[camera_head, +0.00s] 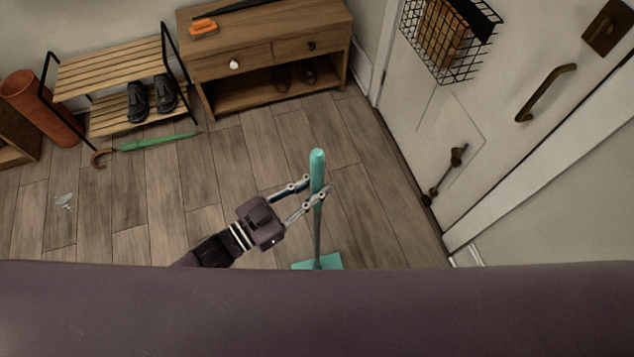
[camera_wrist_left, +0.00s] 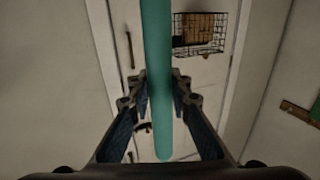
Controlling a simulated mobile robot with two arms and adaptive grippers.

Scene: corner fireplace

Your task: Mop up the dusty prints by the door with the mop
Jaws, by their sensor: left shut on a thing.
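My left gripper (camera_head: 318,190) is shut on the teal handle of the mop (camera_head: 317,165) and holds it upright. In the left wrist view the mop handle (camera_wrist_left: 157,60) runs between the two fingers of my left gripper (camera_wrist_left: 160,90). The flat teal mop head is at floor level, partly hidden by my own body at the bottom. The door (camera_head: 450,100) is white, with dark handles, at the right. I cannot make out dusty prints near it. A pale smudge (camera_head: 64,201) lies on the floor at the far left. My right gripper is not in view.
A wooden cabinet (camera_head: 267,55) stands against the wall, left of the door. A slatted shoe rack (camera_head: 110,72) holds black shoes (camera_head: 150,97). A green umbrella (camera_head: 155,142) lies on the floor before it. A wire basket (camera_head: 448,38) hangs on the door. The middle floor is clear.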

